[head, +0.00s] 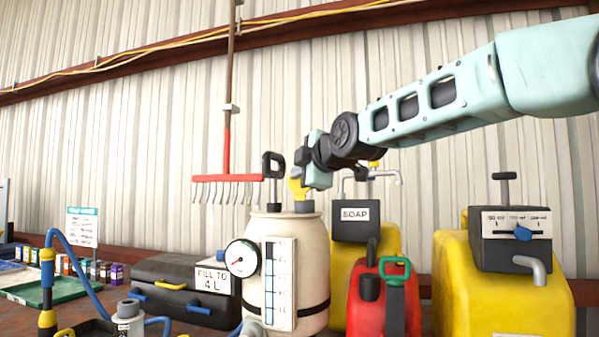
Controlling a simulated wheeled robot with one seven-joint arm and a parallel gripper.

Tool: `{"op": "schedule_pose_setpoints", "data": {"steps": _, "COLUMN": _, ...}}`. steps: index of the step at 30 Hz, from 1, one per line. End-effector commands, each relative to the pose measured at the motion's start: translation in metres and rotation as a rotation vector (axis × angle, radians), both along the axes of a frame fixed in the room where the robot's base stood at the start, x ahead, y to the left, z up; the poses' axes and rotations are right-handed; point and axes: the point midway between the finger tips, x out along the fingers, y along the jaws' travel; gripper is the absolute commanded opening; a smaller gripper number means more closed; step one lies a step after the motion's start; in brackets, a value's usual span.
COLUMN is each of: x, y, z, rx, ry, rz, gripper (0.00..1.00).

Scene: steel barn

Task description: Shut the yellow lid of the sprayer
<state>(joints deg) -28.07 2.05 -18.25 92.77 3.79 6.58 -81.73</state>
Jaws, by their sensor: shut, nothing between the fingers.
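The sprayer is a cream tank (283,262) with a round dial, a level scale and a black pump handle (273,165) on top. Its yellow lid (296,188) shows at the top of the tank, standing up and tilted, beside a short dark neck (304,206). My gripper (304,172) is at the tank's top right, right by the lid. It is shut and holds nothing. Its fingertips are small and partly hidden, so I cannot tell whether they touch the lid.
Yellow containers (561,297) and a red can (365,300) stand close on the right. A black case (172,272) and a green tray (62,290) are on the left. A red rake (226,178) hangs on the wall behind.

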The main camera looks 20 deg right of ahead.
Motion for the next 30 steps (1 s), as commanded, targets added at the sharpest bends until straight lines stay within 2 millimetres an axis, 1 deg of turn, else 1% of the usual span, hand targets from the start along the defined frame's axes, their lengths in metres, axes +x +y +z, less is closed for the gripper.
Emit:
{"op": "schedule_pose_setpoints", "data": {"steps": 8, "x": 0.0, "y": -0.001, "z": 0.001, "rx": 0.006, "ry": 0.005, "rz": -0.002, "gripper": 0.0}}
{"op": "schedule_pose_setpoints", "data": {"steps": 23, "x": 0.005, "y": -0.004, "z": 0.007, "rx": 0.05, "ry": 0.068, "rz": -0.002, "gripper": 0.0}}
{"op": "schedule_pose_setpoints", "data": {"steps": 30, "x": 0.01, "y": -0.009, "z": 0.013, "rx": 0.098, "ry": 0.133, "rz": -0.004, "gripper": 0.0}}
